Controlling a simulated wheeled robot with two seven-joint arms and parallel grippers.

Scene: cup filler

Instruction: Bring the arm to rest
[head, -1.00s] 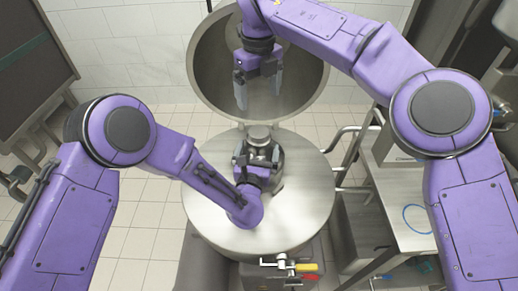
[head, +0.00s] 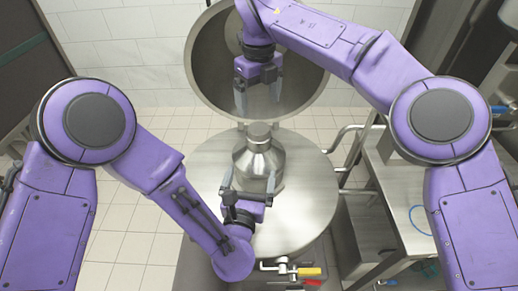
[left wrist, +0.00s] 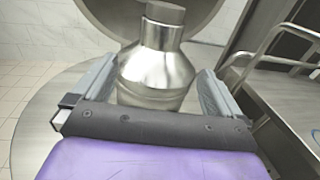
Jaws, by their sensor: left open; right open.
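My left gripper (head: 249,183) is open and sits low over the round steel table, in front of a shiny steel canister (head: 259,157). The canister stands upright with a capped neck. In the left wrist view the canister (left wrist: 155,70) appears ahead, beyond and between the open fingers of my left gripper (left wrist: 152,92). The fingers do not appear to grip it. My right gripper (head: 258,97) is open and empty, pointing down in front of the large open steel bowl or lid.
The round steel table (head: 300,215) has free room around the canister. The large steel bowl or lid (head: 212,75) stands behind it. Valves with yellow and red handles (head: 310,271) are at the front edge. A steel side table (head: 405,190) with a blue loop is at the right.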

